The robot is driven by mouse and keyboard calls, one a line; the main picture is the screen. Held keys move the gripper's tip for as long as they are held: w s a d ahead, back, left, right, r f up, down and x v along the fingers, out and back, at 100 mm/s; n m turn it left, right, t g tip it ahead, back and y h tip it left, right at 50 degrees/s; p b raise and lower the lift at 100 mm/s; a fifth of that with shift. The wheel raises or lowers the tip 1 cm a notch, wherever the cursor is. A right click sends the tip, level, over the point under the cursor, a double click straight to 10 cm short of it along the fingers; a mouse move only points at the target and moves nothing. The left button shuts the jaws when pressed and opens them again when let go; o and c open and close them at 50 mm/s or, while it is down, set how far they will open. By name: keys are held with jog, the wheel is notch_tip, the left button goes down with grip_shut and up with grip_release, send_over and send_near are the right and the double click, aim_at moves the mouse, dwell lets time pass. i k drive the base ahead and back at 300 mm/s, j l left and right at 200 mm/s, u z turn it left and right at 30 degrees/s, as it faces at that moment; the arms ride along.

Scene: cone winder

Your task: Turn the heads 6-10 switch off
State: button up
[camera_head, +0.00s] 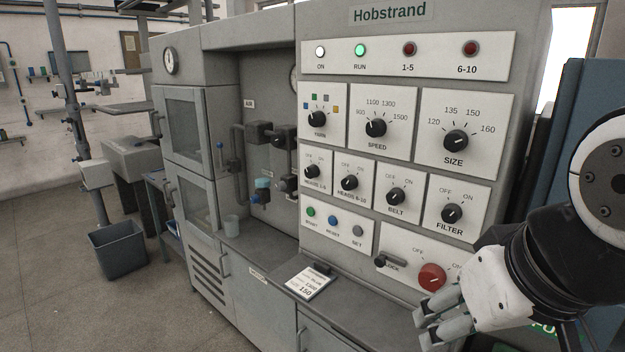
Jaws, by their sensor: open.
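The heads 6-10 switch (349,183) is a small black rotary knob on a white plate, with OFF marked at its upper left and ON at its upper right. It sits between the heads 1-5 knob (312,171) and the belt knob (396,197). Its pointer is too small to read surely. My gripper (424,326) is open and empty at the lower right, in front of the panel's bottom edge. It is below and right of the switch, well apart from it. It partly covers the plate with the red knob (432,277).
Above are the speed knob (376,128), the size knob (456,140) and a lamp row with a bright green RUN lamp (360,50) and a dark red 6-10 lamp (470,48). A card (307,284) lies on the ledge below. Space before the switch is clear.

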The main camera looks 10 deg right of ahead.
aim_at(350, 182)
jog(key=j+u, duration=0.25)
jog(key=i+j+u, duration=0.2)
jog(key=j, duration=0.2)
jog(key=j+u, duration=0.25)
